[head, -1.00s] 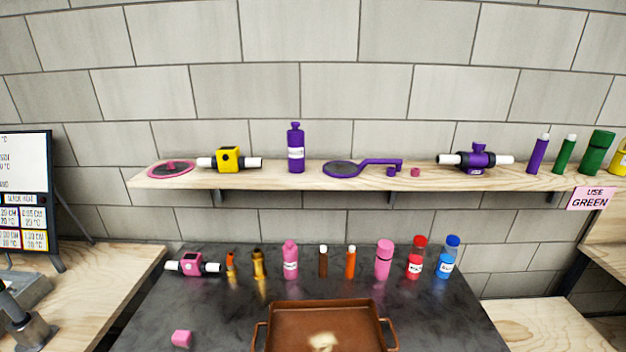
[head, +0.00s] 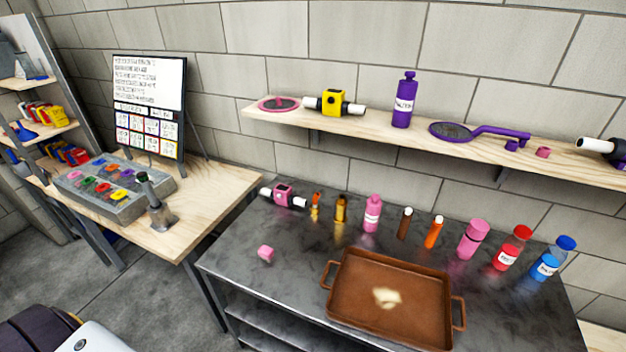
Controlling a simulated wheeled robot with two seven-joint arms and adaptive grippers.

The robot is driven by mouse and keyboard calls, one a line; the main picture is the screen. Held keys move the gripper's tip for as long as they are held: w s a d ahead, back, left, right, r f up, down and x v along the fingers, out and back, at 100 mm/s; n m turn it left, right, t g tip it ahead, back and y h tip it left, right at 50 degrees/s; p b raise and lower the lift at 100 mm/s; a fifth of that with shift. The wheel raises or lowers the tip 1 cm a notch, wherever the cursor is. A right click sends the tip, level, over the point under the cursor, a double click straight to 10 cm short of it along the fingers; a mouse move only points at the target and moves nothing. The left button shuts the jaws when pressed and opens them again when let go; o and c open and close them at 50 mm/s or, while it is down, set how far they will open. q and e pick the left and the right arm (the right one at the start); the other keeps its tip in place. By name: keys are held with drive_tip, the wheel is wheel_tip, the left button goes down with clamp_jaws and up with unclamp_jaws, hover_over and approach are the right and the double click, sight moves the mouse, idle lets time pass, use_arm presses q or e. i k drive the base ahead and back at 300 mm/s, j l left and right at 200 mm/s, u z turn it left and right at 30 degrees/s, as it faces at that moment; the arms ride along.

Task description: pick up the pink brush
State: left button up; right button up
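I cannot make out a clear brush shape in the head view. Neither of my grippers is in view.
The dark table (head: 310,288) holds a brown tray (head: 345,312) with a pale lump inside. The shelf (head: 360,122) runs above it. A wooden bench (head: 222,190) with a grey box (head: 152,181) and a sign board (head: 150,95) stands left. Open floor (head: 60,265) lies lower left.

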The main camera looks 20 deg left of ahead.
sight(265, 253)
drive_tip(key=u, duration=1.2)
